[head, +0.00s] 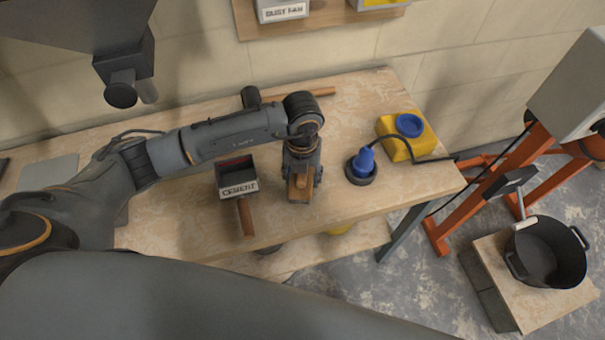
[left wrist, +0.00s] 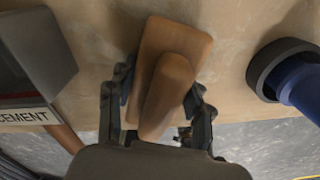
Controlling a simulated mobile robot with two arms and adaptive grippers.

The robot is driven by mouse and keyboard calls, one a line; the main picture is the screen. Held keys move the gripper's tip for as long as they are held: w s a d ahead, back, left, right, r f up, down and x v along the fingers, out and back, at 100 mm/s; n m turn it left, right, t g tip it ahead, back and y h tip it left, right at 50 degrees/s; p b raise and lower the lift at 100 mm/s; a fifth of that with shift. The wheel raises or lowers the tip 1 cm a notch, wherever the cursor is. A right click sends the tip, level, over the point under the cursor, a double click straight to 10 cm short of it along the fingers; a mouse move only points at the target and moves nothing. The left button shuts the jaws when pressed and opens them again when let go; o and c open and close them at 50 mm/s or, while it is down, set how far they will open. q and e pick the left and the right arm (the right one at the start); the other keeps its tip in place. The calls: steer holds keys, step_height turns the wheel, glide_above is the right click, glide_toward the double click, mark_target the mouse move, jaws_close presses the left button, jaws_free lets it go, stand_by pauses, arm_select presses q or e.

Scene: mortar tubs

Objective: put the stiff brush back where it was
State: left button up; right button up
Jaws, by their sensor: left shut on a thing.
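The stiff brush (head: 301,182) has a brown wooden body and handle. My left gripper (head: 302,190) is shut on it, over the front part of the workbench (head: 200,225). In the left wrist view the brush (left wrist: 178,42) lies between the two fingers of the gripper (left wrist: 158,98), its rounded handle towards the palm. The bristles are hidden, and I cannot tell whether the brush touches the bench. My right gripper is not in view.
Left of the brush stands a box labelled CEMENT (head: 238,187) with a wooden handle in front. To the right are a blue tool in a dark ring (head: 361,178) and a yellow container (head: 420,140). A black tub (head: 548,255) stands on a low platform.

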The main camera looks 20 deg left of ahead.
arm_select(q)
steer(key=o, duration=1.1)
steer(key=shift+r, duration=0.45)
step_height(320, 180, up, 11)
steer(key=p, duration=0.8)
steer(key=shift+r, duration=0.2)
steer(key=shift+f, duration=0.1)
